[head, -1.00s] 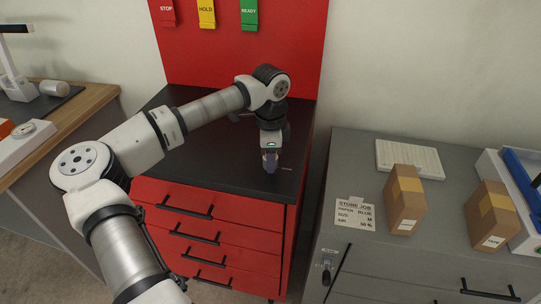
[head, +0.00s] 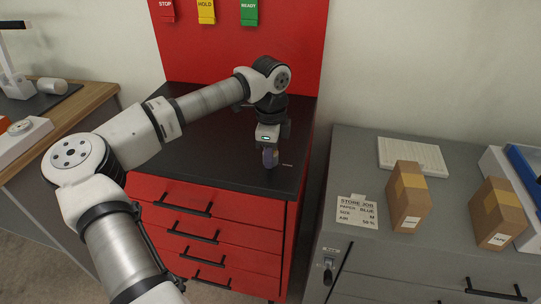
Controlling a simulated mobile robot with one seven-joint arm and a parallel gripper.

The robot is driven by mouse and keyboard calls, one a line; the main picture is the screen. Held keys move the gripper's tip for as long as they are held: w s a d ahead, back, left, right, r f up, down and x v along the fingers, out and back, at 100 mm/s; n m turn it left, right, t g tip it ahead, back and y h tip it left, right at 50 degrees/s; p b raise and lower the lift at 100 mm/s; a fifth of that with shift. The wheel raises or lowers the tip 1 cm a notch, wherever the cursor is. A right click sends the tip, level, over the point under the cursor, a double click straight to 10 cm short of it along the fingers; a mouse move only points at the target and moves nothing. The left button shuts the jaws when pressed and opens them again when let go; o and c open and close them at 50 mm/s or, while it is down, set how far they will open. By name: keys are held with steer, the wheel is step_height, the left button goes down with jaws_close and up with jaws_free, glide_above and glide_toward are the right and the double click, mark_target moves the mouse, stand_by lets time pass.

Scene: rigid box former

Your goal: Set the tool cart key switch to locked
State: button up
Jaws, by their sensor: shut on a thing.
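The red tool cart (head: 235,221) with a black top stands in the middle of the head view. My gripper (head: 269,163) points down at the front right of the black top, with its fingertips at or just above the surface. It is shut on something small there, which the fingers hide. The cart's key switch is not clearly visible, so I cannot tell which way it is turned. A small pale marking (head: 287,165) shows on the top just right of the fingers.
A grey cabinet (head: 345,150) with two brown boxes (head: 409,196) (head: 495,212), a job card (head: 357,212) and a front lock (head: 328,268) stands to the right. STOP, HOLD and READY tags hang on the red back panel (head: 285,60). A wooden bench is at left.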

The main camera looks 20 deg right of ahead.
steer(key=shift+m+b, duration=1.4)
steer(key=shift+m, duration=0.5)
steer(key=shift+m+b, duration=1)
steer(key=shift+m, duration=1)
steer(key=shift+m+b, duration=0.55)
steer(key=shift+m, duration=3.45)
steer(key=o, duration=1)
step_height(320, 180, up, 14)
steer(key=b, duration=0.1)
